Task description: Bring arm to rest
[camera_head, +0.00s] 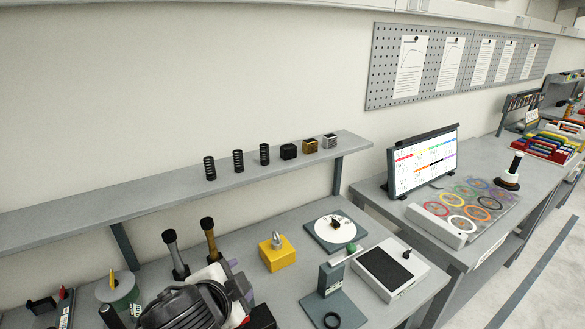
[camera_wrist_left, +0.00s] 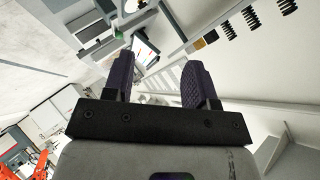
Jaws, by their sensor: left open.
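My left arm (camera_head: 185,305) comes in at the bottom of the head view, over the front part of the workbench. Its dark wrist hides part of the bench top. My left gripper (camera_wrist_left: 157,75) is open in the left wrist view, with two dark purple ridged fingers apart and nothing held between them. Its finger part also shows, partly hidden, in the head view (camera_head: 234,277). My right gripper is in neither view.
Near my left arm stand a yellow block with a grey shackle (camera_head: 277,253), two dark-capped handles (camera_head: 209,238) and a green-grey drum (camera_head: 118,291). A grey stand (camera_head: 332,280) and black-topped box (camera_head: 390,270) are right. A shelf (camera_head: 150,189) carries springs and cubes.

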